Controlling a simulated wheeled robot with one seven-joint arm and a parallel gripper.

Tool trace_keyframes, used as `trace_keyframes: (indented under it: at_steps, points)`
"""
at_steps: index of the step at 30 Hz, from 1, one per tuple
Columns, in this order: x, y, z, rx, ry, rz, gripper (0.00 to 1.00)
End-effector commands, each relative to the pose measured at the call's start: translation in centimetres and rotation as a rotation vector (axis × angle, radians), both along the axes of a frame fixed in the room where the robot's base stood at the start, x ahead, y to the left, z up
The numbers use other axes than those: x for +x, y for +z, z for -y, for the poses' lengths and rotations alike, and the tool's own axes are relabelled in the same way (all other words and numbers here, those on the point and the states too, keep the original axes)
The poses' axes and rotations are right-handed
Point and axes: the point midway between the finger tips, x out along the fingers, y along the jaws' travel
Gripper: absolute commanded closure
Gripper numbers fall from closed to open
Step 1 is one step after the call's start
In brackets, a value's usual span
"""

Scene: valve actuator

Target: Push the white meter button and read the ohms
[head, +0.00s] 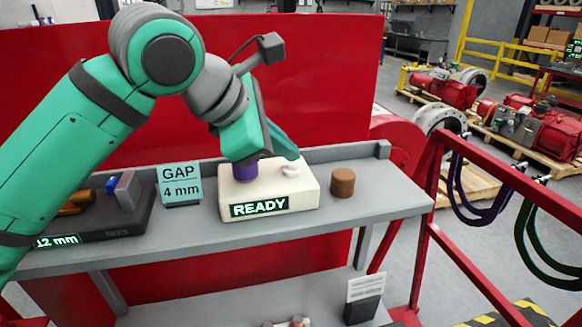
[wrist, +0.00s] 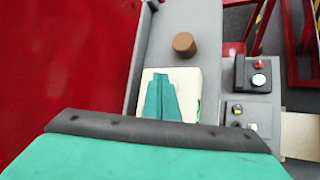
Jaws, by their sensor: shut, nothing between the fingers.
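The cream meter box (head: 292,197) stands on the grey shelf, and its display (head: 258,207) reads READY; no ohms figure shows. A white button (head: 290,171) sits on its top at the right, and a purple piece (head: 245,172) on its top at the left. My gripper (head: 292,154) is shut and empty, its green fingertips just above the white button; I cannot tell whether they touch it. In the wrist view the fingers (wrist: 161,80) lie over the cream meter (wrist: 189,82) and hide the button.
A brown cylinder (head: 342,183) stands right of the meter. A sign (head: 180,184) reading GAP 4 mm and a dark device (head: 120,215) showing 12 mm are at left. A red panel (head: 310,70) rises behind; a red rail (head: 430,200) is at right.

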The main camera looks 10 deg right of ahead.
Motion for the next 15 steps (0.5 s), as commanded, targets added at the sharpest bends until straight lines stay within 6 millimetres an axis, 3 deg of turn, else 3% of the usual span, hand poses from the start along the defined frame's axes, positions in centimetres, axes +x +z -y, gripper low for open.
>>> trace_keyframes:
  at_steps: [15]
  points:
    - [0.01, -0.64, 0.0, 0.0, 0.0, 0.0, 1.0]
